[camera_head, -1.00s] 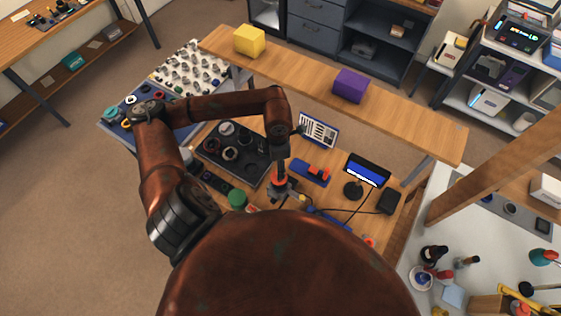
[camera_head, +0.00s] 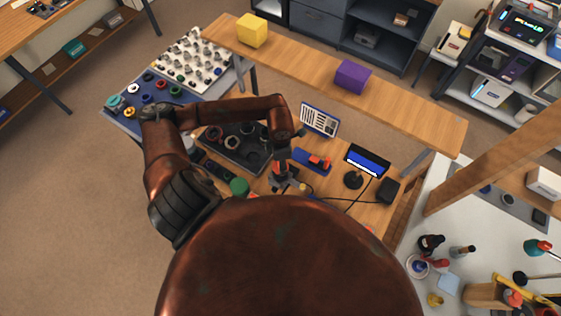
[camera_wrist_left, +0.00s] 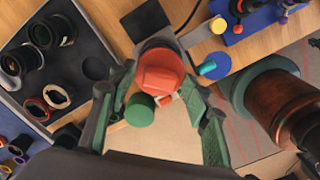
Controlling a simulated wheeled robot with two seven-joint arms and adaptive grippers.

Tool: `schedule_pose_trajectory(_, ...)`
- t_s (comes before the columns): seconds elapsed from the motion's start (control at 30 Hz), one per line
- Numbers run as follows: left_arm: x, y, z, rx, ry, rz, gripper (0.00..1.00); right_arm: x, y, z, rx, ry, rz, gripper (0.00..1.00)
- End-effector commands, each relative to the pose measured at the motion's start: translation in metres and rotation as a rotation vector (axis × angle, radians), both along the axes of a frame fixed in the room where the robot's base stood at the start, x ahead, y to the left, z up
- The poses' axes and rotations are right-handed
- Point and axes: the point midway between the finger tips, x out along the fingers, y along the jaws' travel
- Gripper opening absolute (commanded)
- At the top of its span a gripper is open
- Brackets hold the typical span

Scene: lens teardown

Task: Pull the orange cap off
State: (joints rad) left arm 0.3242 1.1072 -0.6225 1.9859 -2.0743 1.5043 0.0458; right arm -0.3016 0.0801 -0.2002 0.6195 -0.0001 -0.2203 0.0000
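The orange cap (camera_wrist_left: 160,72) is in the upper middle of the left wrist view, on top of a part whose body is mostly hidden below it. My left gripper (camera_wrist_left: 159,80) is open, with one finger on each side of the cap. Whether either finger touches the cap cannot be told. In the head view my left gripper (camera_head: 282,184) points down over the workbench (camera_head: 335,189), and it hides most of the cap. My right gripper is in neither view.
A green cylinder (camera_wrist_left: 139,110) stands close by. A blue stand (camera_head: 308,160) with red-orange parts, a small display (camera_head: 367,161) and a black box (camera_head: 388,192) with cables lie to the right.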

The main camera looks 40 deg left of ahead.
Motion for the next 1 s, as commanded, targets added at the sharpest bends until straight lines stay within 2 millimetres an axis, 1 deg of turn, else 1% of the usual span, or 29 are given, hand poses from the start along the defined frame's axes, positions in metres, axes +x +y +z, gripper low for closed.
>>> schedule_pose_trajectory(0.03, -0.0001, -0.0001, 0.0001, 0.0, 0.0, 0.0, 0.4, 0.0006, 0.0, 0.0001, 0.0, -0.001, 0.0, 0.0)
schedule_pose_trajectory(0.07, 0.0, -0.0001, 0.0002, 0.0, 0.0, 0.0, 0.38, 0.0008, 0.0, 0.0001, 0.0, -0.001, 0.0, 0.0)
schedule_pose_trajectory(0.5, 0.0, -0.0001, 0.0004, 0.0, 0.0, 0.0, 0.07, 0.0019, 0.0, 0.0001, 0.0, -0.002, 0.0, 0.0)
schedule_pose_trajectory(0.53, 0.0, -0.0001, 0.0004, 0.0, 0.0, 0.0, 0.28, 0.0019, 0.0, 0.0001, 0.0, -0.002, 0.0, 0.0)
schedule_pose_trajectory(0.93, 0.0, -0.0001, 0.0005, 0.0, 0.0, 0.0, 0.01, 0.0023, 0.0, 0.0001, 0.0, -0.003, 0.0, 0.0)
schedule_pose_trajectory(1.0, 0.0, -0.0001, 0.0005, 0.0, 0.0, 0.0, 0.0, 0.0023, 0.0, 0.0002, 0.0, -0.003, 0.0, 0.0)
